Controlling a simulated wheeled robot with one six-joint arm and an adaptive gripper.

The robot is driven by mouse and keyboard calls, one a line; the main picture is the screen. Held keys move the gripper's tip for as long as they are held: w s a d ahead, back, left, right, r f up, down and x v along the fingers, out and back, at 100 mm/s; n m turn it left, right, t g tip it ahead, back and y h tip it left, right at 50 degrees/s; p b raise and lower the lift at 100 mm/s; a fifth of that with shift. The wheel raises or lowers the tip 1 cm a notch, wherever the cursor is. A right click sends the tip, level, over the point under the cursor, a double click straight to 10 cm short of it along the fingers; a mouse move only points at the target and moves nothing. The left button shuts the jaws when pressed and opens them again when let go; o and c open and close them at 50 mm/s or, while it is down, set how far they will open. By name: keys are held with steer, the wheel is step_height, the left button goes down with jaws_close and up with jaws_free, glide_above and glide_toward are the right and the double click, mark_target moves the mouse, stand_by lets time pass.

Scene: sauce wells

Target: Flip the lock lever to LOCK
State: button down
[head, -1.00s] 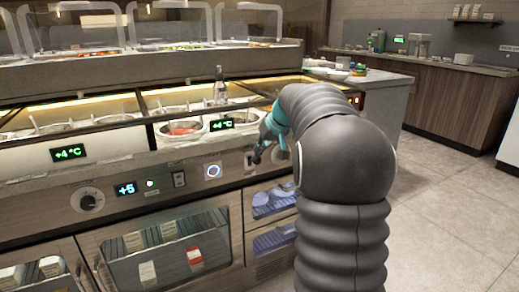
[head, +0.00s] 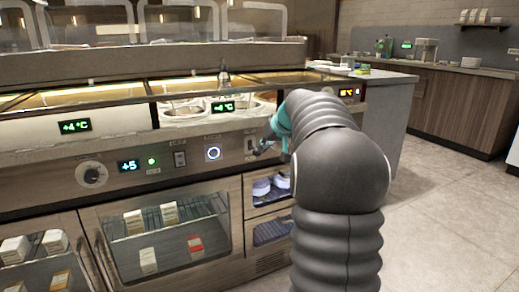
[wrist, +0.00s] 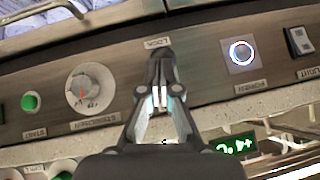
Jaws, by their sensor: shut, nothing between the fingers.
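The lock switch plate (head: 250,143) is a small pale plate on the front panel, right of the ringed power button (head: 213,153). My gripper (head: 260,151) is at the plate's lower right, fingers shut and empty. In the wrist view my gripper (wrist: 161,60) points at the panel just by the LOCK label (wrist: 156,43). The fingers cover the place by the label, so the lever and its position cannot be made out. Whether the fingertips touch it is unclear.
In the wrist view, a steriliser knob (wrist: 90,88) and green start button (wrist: 30,102) are left of the fingers; the power button (wrist: 241,52) and light switch (wrist: 299,40) are right. Glass doors (head: 165,240) lie below the panel. Open floor (head: 440,220) is at right.

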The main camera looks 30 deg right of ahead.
steer(key=shift+s+a+f+b, duration=0.1)
steer(key=shift+s+f+b, duration=0.05)
steer(key=shift+f+b, duration=1.25)
steer(key=shift+f, duration=0.15)
steer(key=s+d+r+p, duration=0.1)
steer(key=s+r, duration=0.4)
steer(key=s, duration=0.7)
steer(key=shift+d, duration=0.15)
steer(key=shift+r, duration=0.1)
